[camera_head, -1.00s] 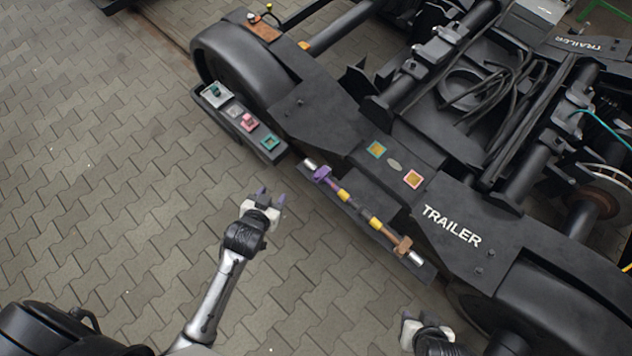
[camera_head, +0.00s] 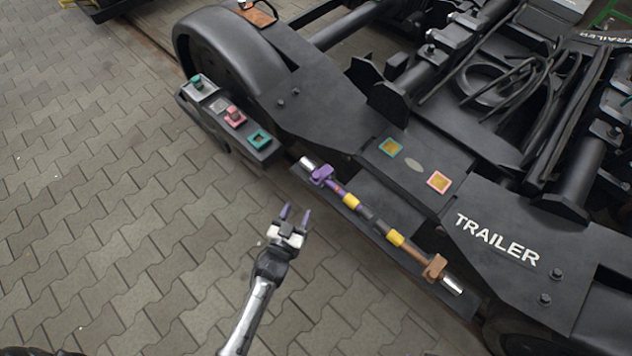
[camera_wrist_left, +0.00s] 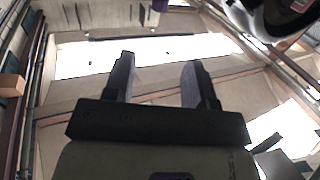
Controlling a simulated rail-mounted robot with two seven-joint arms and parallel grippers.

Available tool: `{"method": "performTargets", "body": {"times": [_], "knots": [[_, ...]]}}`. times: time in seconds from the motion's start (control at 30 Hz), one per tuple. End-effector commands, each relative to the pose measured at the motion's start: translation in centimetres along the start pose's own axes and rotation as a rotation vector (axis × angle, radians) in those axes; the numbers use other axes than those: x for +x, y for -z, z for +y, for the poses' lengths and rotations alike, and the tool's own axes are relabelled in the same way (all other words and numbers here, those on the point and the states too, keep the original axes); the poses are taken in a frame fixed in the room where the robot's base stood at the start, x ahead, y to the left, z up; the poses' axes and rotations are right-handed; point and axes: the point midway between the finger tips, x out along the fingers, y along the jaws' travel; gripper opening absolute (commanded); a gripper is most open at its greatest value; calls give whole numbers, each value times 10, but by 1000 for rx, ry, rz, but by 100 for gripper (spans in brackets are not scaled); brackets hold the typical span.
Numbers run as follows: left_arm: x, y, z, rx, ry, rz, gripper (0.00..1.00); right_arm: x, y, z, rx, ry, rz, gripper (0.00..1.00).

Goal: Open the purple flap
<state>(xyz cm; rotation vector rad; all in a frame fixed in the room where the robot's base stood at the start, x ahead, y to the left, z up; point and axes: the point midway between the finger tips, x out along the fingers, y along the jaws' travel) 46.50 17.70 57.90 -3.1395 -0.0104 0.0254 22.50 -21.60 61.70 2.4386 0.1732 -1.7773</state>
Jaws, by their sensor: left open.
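The purple flap (camera_head: 321,176) is a small purple piece at the upper left end of a bar along the side of the dark bogie frame. It lies beside a silver end cap. My left gripper (camera_head: 294,214) is open and empty, below and slightly left of the flap, apart from it, over the paving. In the left wrist view the two fingers of my left gripper (camera_wrist_left: 158,78) stand apart with nothing between them. A small purple thing shows at the top edge there; I cannot tell if it is the flap. My right gripper is out of view.
The bar also carries yellow bands and a brown piece (camera_head: 434,267) at its lower right end. A dark box (camera_head: 228,125) with green, pink and teal parts sits left of the flap. Teal-edged (camera_head: 390,147) and pink-edged (camera_head: 438,182) squares are on the frame. The paving (camera_head: 110,220) is clear.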

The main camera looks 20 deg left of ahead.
Motion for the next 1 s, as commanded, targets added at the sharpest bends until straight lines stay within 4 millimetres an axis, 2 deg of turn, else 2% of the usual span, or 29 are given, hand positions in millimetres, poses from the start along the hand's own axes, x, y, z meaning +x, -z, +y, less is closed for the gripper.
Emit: {"method": "performTargets", "body": {"times": [0.03, 0.23, 0.7, 1.0], "knots": [[1, -6, 1, -1, -2, 7, 51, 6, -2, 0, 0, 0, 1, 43], [17, -9, 2, -2, -5, 21, 51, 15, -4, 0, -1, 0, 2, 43], [101, -9, 2, -2, -5, 19, 51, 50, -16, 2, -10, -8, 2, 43], [133, -6, 3, -2, -5, 18, 51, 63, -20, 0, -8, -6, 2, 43]]}}
